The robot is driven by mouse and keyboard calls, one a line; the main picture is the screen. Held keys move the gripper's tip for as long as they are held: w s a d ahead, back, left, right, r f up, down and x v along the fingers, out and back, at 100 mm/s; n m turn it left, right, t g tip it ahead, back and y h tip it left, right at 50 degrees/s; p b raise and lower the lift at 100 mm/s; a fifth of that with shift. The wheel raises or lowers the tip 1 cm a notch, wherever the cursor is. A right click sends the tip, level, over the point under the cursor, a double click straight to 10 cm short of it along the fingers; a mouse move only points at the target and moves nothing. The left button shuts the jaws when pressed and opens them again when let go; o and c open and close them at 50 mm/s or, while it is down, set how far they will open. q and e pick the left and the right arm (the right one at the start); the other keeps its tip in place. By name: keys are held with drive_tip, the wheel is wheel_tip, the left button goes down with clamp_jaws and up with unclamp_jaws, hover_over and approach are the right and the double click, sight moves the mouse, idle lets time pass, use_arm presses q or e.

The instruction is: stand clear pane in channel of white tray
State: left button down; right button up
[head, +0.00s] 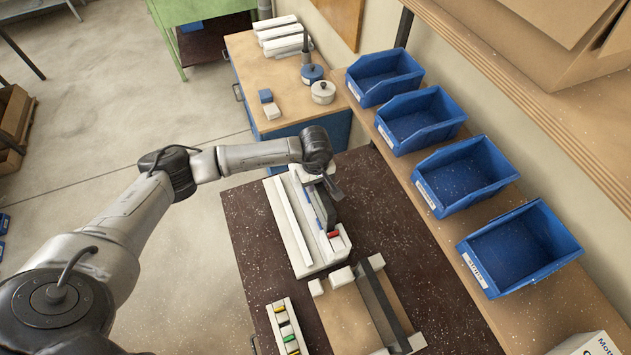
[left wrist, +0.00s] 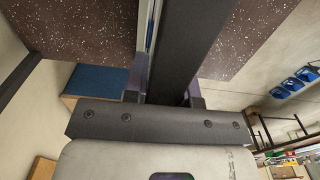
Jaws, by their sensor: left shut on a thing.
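The white tray (head: 290,225) lies lengthwise on the dark speckled bench, with raised long walls and a channel between them. My left gripper (head: 331,190) is over the far right part of the tray and points down at it. A dark bar beside the strip fills much of that view. Whether the pane's lower edge is inside the channel cannot be made out. My right gripper is not in view.
A wooden board (head: 345,318) with a dark bar (head: 385,303) lies nearer on the bench. A small white rack (head: 285,327) with coloured pieces is at its left. Several blue bins (head: 465,172) line the shelf on the right. Bare bench (head: 245,235) shows left of the tray.

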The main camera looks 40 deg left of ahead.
use_arm(q)
drive_tip(key=shift+f+b, duration=0.6)
drive_tip(key=shift+f, duration=0.1)
drive_tip(key=shift+f+b, duration=0.55)
drive_tip(key=shift+f, duration=0.1)
drive_tip(key=c, duration=1.2)
unclamp_jaws()
drive_tip(key=o, duration=0.4)
drive_tip(key=shift+c, duration=0.2)
drive_tip(key=shift+f, duration=0.1)
drive_tip(key=shift+r, duration=0.2)
